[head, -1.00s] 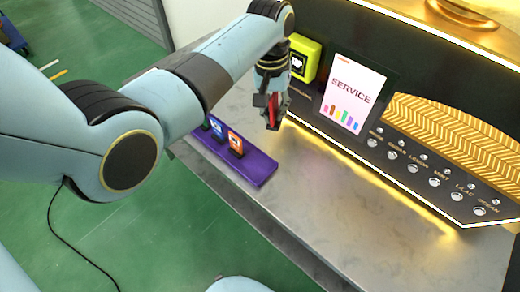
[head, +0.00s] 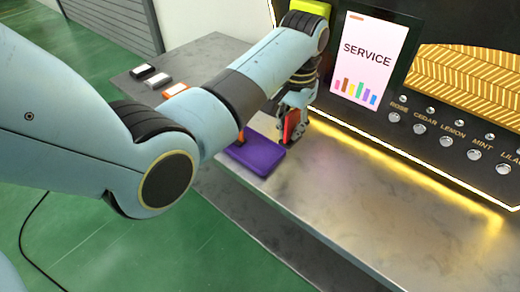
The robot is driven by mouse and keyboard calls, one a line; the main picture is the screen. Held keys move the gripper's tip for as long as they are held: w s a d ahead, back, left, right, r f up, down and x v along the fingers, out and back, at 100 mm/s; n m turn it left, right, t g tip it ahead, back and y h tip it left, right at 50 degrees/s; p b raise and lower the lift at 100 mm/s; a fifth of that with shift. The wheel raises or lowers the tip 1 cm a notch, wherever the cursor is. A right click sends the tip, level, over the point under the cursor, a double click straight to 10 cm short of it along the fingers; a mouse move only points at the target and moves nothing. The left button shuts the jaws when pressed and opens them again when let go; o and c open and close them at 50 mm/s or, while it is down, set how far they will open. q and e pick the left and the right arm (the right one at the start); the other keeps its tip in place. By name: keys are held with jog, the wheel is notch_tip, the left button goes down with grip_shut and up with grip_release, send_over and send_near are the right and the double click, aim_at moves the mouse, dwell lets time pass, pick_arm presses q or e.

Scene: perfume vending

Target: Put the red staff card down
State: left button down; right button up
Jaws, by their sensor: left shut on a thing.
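The red staff card (head: 291,126) is held upright in my left gripper (head: 293,122), which is shut on it. The gripper is above the grey counter, close to the lit front edge of the machine. Just left of and below the gripper is a purple card holder (head: 258,154) on the counter. My right gripper is not in view.
The machine's screen (head: 367,60) reads SERVICE, with a row of labelled buttons (head: 446,141) to its right. A yellow device (head: 310,8) is partly hidden behind my arm. Several small items (head: 158,80) lie at the counter's far left. The counter (head: 340,205) in front is clear.

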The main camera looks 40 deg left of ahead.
pick_arm(q)
jog(key=a+f, duration=0.1)
jog(key=a, duration=0.1)
jog(key=s+a+f, duration=0.1)
jog(key=a+f, duration=0.1)
jog(key=a, duration=0.1)
jog(key=a+f+b, duration=0.1)
jog(key=a+f, duration=0.1)
jog(key=a, duration=0.1)
jog(key=shift+s, duration=0.15)
notch_tip(320, 180, down, 4)
jog(key=shift+f+b, duration=0.1)
jog(key=shift+b, duration=0.65)
jog(key=c, duration=1.9)
grip_release()
jog(key=o, duration=0.5)
jog(key=shift+c, duration=0.2)
